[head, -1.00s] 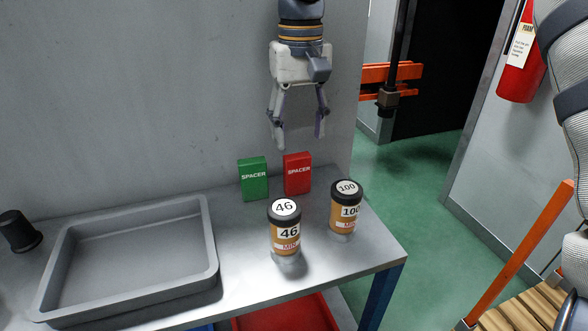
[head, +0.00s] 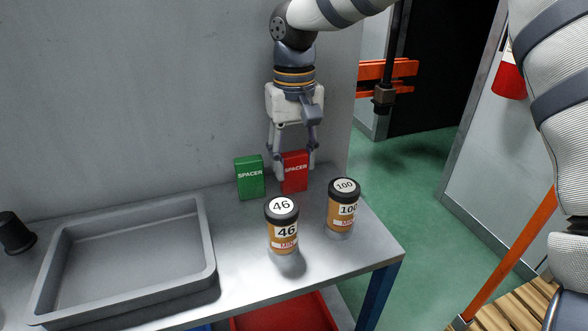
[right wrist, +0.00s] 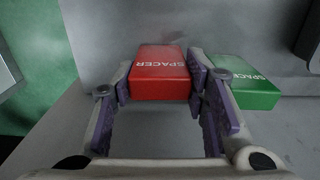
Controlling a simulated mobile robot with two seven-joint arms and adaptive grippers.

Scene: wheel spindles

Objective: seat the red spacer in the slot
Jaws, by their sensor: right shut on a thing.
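The red spacer (head: 295,172), a box with white lettering, stands upright at the back of the metal table beside the green spacer (head: 250,178). My right gripper (head: 295,172) has come down from above with a finger on each side of the red spacer and is shut on it. In the right wrist view the red spacer (right wrist: 160,74) sits between the fingertips, and the green spacer (right wrist: 244,84) is just right of them. The spacer's base looks to be at the table top. My left gripper is not in view. I cannot make out the slot.
Two brown canisters with black lids, marked 46 (head: 282,226) and 100 (head: 343,206), stand in front of the spacers. A grey tray (head: 208,235) fills the table's left part, with a black object (head: 14,233) beyond it. A wall rises behind.

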